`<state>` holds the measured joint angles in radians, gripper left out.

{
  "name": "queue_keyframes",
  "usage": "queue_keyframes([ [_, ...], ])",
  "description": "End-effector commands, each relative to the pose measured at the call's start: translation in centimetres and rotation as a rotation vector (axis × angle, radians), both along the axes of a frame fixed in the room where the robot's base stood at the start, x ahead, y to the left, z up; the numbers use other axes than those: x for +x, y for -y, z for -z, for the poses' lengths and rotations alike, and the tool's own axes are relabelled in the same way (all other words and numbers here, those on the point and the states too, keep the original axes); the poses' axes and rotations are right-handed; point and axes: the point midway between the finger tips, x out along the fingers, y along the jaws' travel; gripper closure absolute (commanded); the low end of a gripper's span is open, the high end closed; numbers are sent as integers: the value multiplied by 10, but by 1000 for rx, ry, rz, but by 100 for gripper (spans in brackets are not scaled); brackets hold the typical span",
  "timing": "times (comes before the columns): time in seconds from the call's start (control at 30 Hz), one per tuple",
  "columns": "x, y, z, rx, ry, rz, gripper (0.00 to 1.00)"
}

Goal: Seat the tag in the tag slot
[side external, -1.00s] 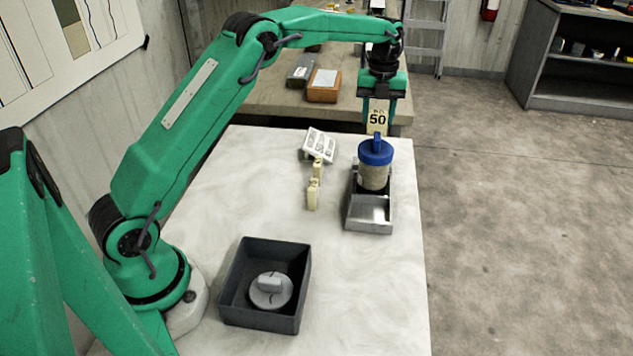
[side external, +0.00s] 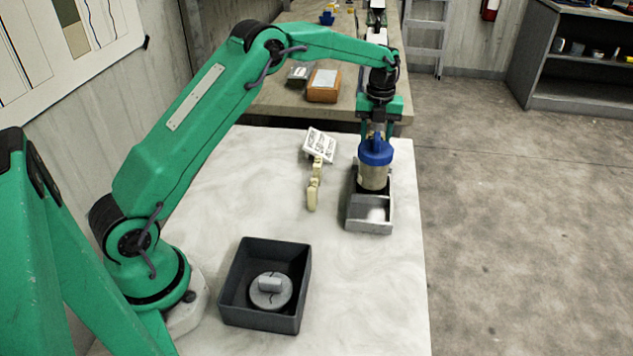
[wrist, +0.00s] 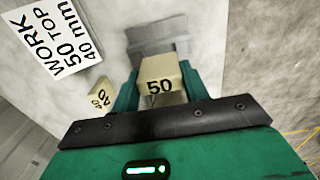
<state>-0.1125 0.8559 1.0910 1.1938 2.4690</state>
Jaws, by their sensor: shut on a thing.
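My gripper (wrist: 160,85) is shut on a cream tag (wrist: 160,72) marked 50, held between its two green fingers. In the side view my gripper (side external: 377,125) is low, just behind and above the blue-capped liner (side external: 375,152), and the cap hides most of the tag. The liner stands upright at the back of a grey metal holder (side external: 369,226). In the wrist view a blurred grey piece (wrist: 160,38) lies beyond the tag. I cannot make out the tag slot, or whether the tag touches anything.
A printed card (side external: 320,145) reads WORK 50 TOP 40 mm in the wrist view. Cream pieces (side external: 312,196) stand near it; one (wrist: 100,95) is marked 40. The table between is clear.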

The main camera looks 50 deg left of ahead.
Motion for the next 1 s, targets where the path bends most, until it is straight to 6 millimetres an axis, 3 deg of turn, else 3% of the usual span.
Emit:
queue_keyframes([
  [0.47, 0, 0, 47, -1, -2, 0, 77],
  [0.97, 0, 0, 53, 0, -1, 0, 77],
  [1.0, 0, 0, 53, 0, -1, 0, 51],
])
